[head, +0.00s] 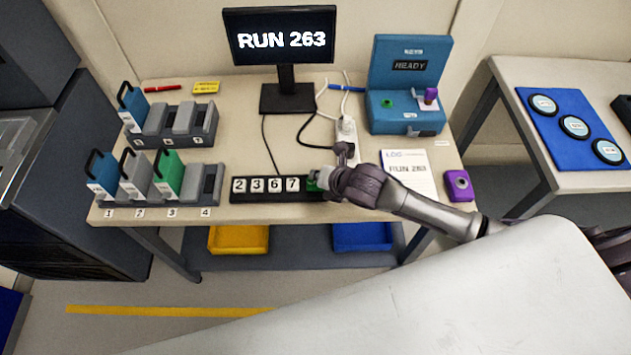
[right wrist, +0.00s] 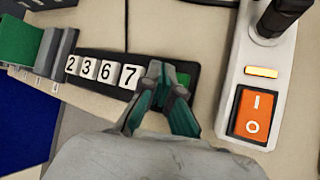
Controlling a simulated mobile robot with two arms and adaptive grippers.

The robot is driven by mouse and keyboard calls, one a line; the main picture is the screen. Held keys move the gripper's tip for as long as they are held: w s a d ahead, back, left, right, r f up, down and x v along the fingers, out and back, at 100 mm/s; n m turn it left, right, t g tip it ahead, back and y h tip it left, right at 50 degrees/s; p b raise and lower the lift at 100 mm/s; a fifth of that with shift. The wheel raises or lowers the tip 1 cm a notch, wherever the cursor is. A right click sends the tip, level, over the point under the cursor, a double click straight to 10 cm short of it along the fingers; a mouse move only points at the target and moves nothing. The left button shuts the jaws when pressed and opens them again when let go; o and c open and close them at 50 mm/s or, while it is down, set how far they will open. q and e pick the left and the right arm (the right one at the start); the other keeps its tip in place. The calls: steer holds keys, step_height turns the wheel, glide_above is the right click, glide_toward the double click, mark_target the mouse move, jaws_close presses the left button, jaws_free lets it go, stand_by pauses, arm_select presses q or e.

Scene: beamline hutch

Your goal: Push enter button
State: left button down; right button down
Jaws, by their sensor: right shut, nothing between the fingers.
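The black keypad strip (head: 262,197) lies near the front edge of the table, with white keys marked 2, 3, 6 and 7. The green enter button (right wrist: 184,79) is at its right end, partly hidden behind my fingers. My right gripper (head: 318,183) is shut and empty, with its fingertips over the right end of the keypad. In the right wrist view the fingertips (right wrist: 164,76) are between the 7 key and the visible green; I cannot tell whether they touch the button. The monitor (head: 281,38) reads RUN 263. My left gripper is not in view.
A power strip with an orange switch (right wrist: 254,114) lies right of the keypad. A log sheet (head: 408,173) and a purple object (head: 459,186) are further right. Racks of cassettes (head: 200,186) stand at left, and a blue device (head: 410,90) reading READY at the back right.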

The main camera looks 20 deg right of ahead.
steer(key=shift+f, duration=0.95)
stand_by(0.6)
steer(key=shift+r, duration=0.1)
steer(key=shift+r+p, duration=0.85)
steer(key=shift+p, duration=0.05)
step_height(320, 180, up, 5)
steer(key=p, duration=0.5)
steer(key=shift+p, duration=0.3)
stand_by(0.6)
